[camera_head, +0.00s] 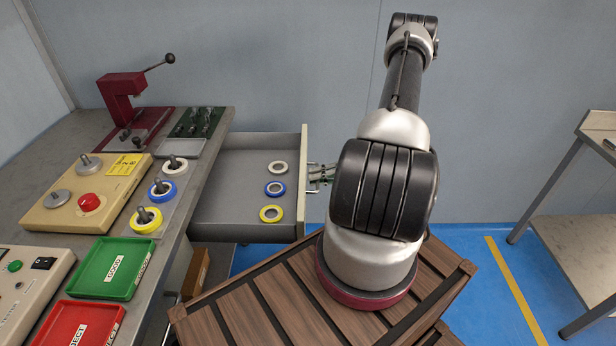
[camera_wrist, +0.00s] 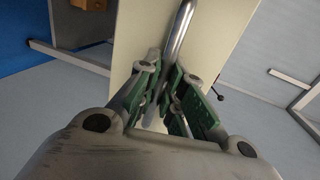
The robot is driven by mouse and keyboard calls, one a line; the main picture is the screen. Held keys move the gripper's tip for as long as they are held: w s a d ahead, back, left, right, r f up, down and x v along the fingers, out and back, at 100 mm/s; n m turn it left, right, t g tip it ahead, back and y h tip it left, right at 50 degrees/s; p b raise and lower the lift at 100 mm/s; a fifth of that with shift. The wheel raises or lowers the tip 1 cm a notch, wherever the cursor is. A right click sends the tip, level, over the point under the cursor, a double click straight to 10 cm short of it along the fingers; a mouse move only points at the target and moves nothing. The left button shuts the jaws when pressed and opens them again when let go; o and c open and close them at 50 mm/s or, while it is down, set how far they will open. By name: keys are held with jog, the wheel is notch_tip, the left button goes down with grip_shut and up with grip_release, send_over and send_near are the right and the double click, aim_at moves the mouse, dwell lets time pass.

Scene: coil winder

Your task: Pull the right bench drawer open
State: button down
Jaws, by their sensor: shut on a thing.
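The bench drawer (camera_head: 232,194) stands well out from the side of the workbench in the head view. Inside it lie a white ring (camera_head: 277,168), a blue ring (camera_head: 275,189) and a yellow ring (camera_head: 271,214). Its pale front panel (camera_wrist: 215,42) fills the middle of the wrist view. A metal bar handle (camera_wrist: 181,32) runs along that panel. My gripper (camera_wrist: 172,100) has its green-padded fingers closed around the handle. In the head view, my gripper (camera_head: 322,174) is at the drawer front and partly hidden by my arm.
The workbench (camera_head: 67,136) carries a red press (camera_head: 121,98), a beige control box (camera_head: 84,195), more rings on posts, a green tray (camera_head: 112,268) and a red tray (camera_head: 86,322). A cardboard box (camera_head: 196,272) sits below the drawer. Another table (camera_head: 583,240) stands at right.

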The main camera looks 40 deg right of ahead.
jog(key=shift+d, duration=0.1)
dwell(0.3)
jog(key=c, duration=1.5)
grip_release()
jog(key=v, duration=1.2)
